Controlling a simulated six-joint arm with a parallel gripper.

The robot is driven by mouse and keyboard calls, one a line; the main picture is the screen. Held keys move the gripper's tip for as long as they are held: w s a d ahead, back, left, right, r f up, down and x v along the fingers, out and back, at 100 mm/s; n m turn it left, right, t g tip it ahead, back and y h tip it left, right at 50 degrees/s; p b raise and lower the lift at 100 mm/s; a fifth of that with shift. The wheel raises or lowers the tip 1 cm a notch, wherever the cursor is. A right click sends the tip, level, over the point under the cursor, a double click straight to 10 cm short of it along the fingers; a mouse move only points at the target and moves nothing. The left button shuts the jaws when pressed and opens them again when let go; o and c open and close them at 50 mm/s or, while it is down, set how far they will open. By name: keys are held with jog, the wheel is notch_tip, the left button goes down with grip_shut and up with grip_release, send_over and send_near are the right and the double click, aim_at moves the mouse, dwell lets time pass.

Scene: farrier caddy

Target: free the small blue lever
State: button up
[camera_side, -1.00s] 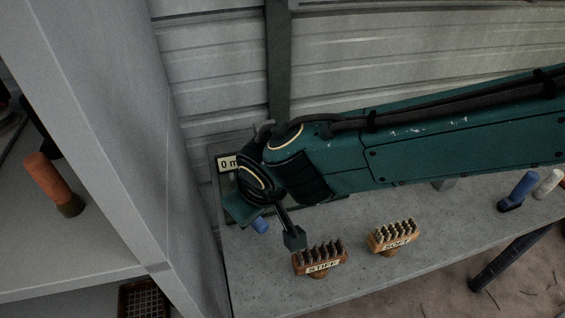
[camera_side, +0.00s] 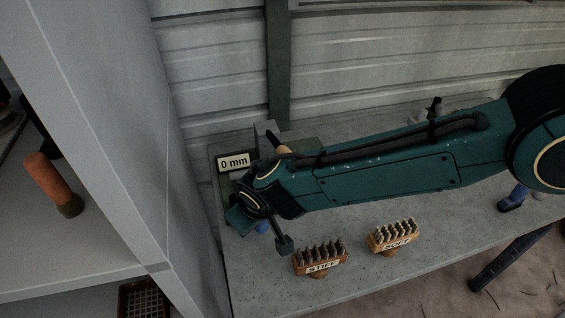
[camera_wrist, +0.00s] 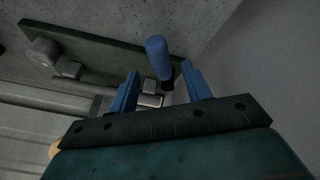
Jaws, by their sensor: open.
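The small blue lever (camera_wrist: 157,52), a rounded blue handle on a dark stem, stands near a dark green plate (camera_wrist: 95,52) in the wrist view. My gripper (camera_wrist: 161,72) is open, with one blue finger to each side of the lever's lower part in that picture. I see no clear contact, and the depth between fingers and lever is hard to judge. In the side view a small patch of blue (camera_side: 262,227) shows under my wrist; my arm hides most of the lever and fingers there.
A "0 mm" sign (camera_side: 233,162) stands by the back wall. The STIFF brush (camera_side: 320,259) and SOFT brush (camera_side: 393,236) lie bristles up in front of my arm. A grey cabinet side (camera_side: 125,150) rises at left. Another blue handle (camera_side: 517,196) sits far right.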

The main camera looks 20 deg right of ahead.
jog(key=shift+x, duration=2.2)
jog(key=shift+d, duration=0.1)
grip_shut()
